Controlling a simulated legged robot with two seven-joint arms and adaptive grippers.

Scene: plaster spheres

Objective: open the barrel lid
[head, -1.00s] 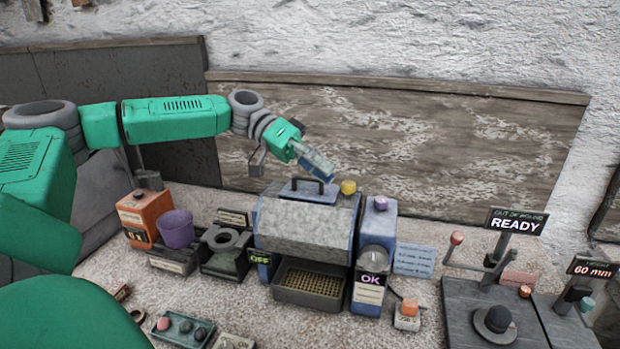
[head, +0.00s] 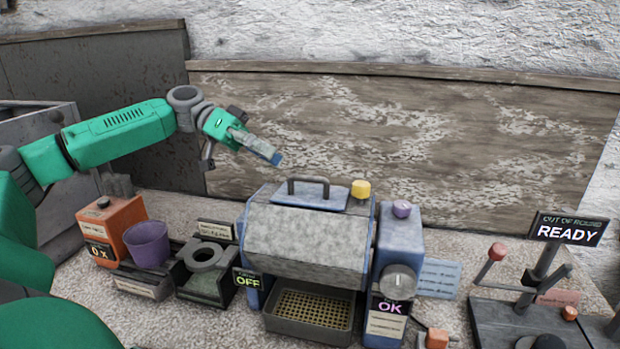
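The barrel (head: 305,238) is a mottled grey drum lying on its side in a blue frame. Its lid (head: 336,197) is a blue-grey plate on top with a dark arched handle (head: 308,180); it looks closed. My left gripper (head: 242,161) is up and to the left of the handle, apart from it. Its two fingers are spread wide, one with a blue tip pointing toward the lid, and nothing is between them. My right gripper is not in view.
A yellow knob (head: 361,189) sits beside the lid. A blue post (head: 401,238) with a purple button stands right of the barrel, a mesh tray (head: 310,310) below it. A purple cup (head: 148,244) and orange box (head: 112,226) stand left. A wooden panel (head: 420,140) is behind.

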